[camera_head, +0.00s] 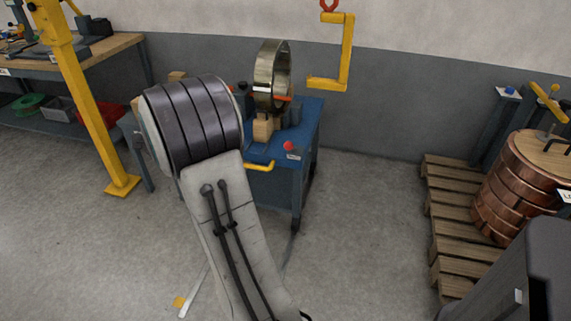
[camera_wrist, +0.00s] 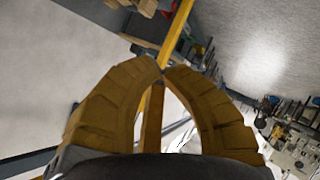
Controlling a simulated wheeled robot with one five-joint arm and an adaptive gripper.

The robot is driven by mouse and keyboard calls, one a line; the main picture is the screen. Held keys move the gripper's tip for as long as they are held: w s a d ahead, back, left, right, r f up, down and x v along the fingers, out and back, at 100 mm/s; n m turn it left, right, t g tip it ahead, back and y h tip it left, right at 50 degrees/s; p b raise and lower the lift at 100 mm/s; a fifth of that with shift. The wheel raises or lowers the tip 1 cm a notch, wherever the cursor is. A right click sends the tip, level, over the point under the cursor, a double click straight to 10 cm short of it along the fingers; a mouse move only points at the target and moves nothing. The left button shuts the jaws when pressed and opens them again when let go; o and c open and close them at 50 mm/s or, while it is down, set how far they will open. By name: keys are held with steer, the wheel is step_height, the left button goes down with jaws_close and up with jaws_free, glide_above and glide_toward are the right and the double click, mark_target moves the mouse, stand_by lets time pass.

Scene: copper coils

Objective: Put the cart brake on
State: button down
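The blue cart (camera_head: 309,130) stands in the middle of the head view, partly hidden behind my arm. A red knob (camera_head: 289,146) shows on its near side above a small white label, and a yellow handle (camera_head: 260,166) sticks out below. I cannot tell for certain which part is the brake. In the wrist view my gripper (camera_wrist: 163,70) has its two brown fingers arched together with the tips meeting, and nothing shows held between them. The gripper is hidden behind my arm in the head view.
A metal ring (camera_head: 272,76) stands on the cart. A yellow post (camera_head: 85,100) and workbench (camera_head: 105,47) are at left. A copper coil (camera_head: 500,195) stands on a wooden pallet (camera_head: 447,228) at right. Floor right of the cart is clear.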

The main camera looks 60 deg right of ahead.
steer(key=s+d+f+n+t+h+b, duration=0.1)
steer(key=d+f+h+b, duration=0.3)
steer(key=d+f, duration=0.65)
steer(key=s+d+f+n+t+h+b, duration=0.15)
steer(key=d+f+h+b, duration=0.45)
steer(key=d, duration=0.8)
steer(key=s+d+f+g+h+b, duration=0.1)
steer(key=s+d+f+h+b, duration=0.1)
steer(key=s+f, duration=0.7)
steer(key=s+d+f+n+g+h+b, duration=0.1)
steer(key=s+d+f+h+b, duration=0.2)
steer(key=s+f, duration=0.6)
steer(key=shift+s+d+f+h+b, duration=0.2)
steer(key=shift+s+h+b, duration=0.25)
steer(key=shift+h, duration=0.45)
steer(key=shift+d+n, duration=0.1)
steer(key=shift+n, duration=0.15)
steer(key=b, duration=0.9)
glide_toward(288, 149)
steer(key=x, duration=0.3)
steer(key=shift+b+x, duration=1.85)
steer(key=shift+x, duration=0.6)
